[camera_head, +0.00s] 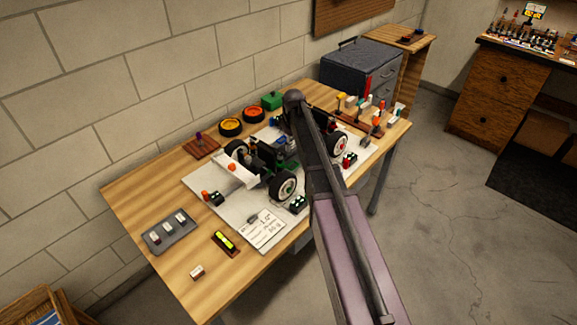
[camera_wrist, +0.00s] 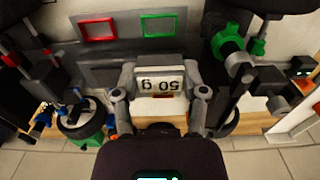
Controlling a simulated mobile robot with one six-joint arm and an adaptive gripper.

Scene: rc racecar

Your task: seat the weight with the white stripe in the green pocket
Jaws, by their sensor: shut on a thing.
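The green pocket (camera_wrist: 165,25), a green square outline on a grey plate, is just beyond the weight and a little right of centre. The weight appears apart from it. A red-outlined pocket (camera_wrist: 97,29) lies to its left. In the head view my arm hides the gripper, the held weight and the pockets.
The racecar (camera_head: 262,165) stands on a pale board on the wooden table, its wheels and links close on both sides of my gripper. A grey tray (camera_head: 168,232) with small blocks, a yellow level (camera_head: 225,241) and a small white-topped block (camera_head: 197,271) lie at the near left.

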